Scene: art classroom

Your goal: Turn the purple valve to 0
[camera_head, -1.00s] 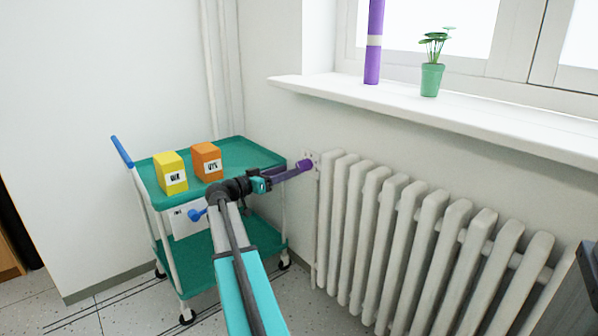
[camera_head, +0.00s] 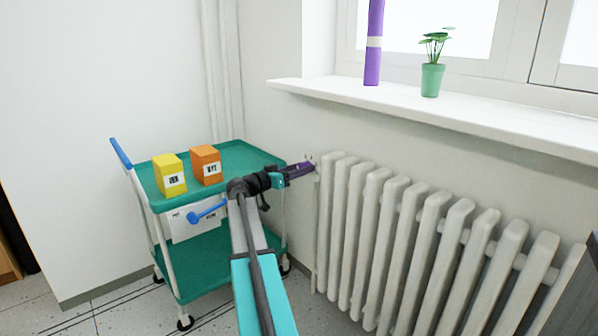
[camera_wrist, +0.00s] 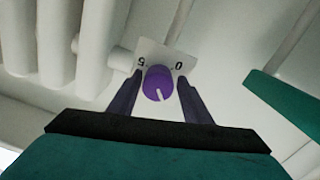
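The purple valve (camera_wrist: 158,83) is a round knob with a white pointer line, in front of a white plate (camera_wrist: 165,60) marked 5 and 0. In the wrist view the digits are upside down, 5 at left and 0 at right. The pointer line slants down and slightly right, away from both digits. My gripper (camera_wrist: 159,76) is open, one dark purple finger on each side of the knob, with a small gap at each side. In the head view my gripper (camera_head: 307,168) reaches the valve at the radiator's left end and largely hides it.
The white radiator (camera_head: 420,240) runs right of the valve under a windowsill (camera_head: 440,118) holding a purple tube (camera_head: 373,60) and a potted plant (camera_head: 431,78). A green cart (camera_head: 235,155) with yellow (camera_head: 169,175) and orange (camera_head: 206,165) boxes stands left, close to my arm.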

